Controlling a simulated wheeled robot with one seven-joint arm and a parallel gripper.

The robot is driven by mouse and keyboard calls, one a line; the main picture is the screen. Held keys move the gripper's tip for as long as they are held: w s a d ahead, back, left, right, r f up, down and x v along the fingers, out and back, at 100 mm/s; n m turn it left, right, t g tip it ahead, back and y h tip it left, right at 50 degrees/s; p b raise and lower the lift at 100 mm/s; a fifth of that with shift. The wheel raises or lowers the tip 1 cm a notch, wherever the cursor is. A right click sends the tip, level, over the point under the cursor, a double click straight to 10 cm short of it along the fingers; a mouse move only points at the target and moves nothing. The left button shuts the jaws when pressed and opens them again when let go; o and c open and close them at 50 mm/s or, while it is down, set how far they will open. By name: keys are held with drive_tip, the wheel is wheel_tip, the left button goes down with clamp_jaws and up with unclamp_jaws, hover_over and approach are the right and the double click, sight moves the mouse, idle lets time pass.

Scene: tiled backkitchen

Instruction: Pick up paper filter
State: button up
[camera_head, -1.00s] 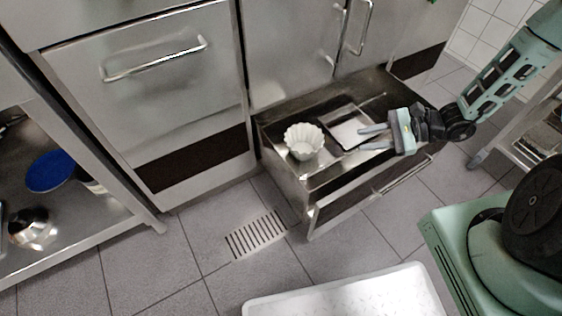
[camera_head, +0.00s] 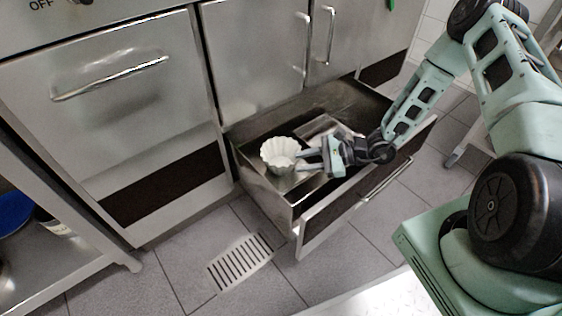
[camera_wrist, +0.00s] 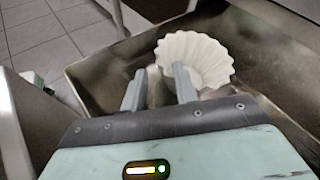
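The paper filter (camera_head: 281,152) is a white, fluted, cup-shaped thing in the left part of the open metal drawer (camera_head: 262,199). My gripper (camera_head: 306,161) is inside the drawer, just right of the filter, with its fingers pointing left at it. In the wrist view the filter (camera_wrist: 197,56) lies just beyond the fingertips. My gripper (camera_wrist: 155,82) is open there, with a gap between its two fingers. The right finger overlaps the filter's near-left edge in the picture; I cannot tell whether it touches. The filter's lower near side is partly hidden.
A metal tray or divider (camera_head: 318,126) sits in the drawer behind my gripper. The drawer walls stand close around the filter. A floor grate (camera_head: 240,262) and a white tray (camera_head: 375,298) lie in front. A metal shelf (camera_head: 75,275) stands at the left.

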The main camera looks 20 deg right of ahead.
drive_tip(key=b+x, duration=0.1)
drive_tip(key=x, duration=0.3)
drive_tip(key=shift+w+a+f+b, duration=0.1)
drive_tip(key=shift+a+f+b, duration=0.1)
drive_tip(key=shift+a+b, duration=0.15)
drive_tip(key=shift+w+a+f, duration=0.1)
drive_tip(key=shift+w+a, duration=0.15)
drive_tip(key=shift+a, duration=0.2)
clamp_jaws()
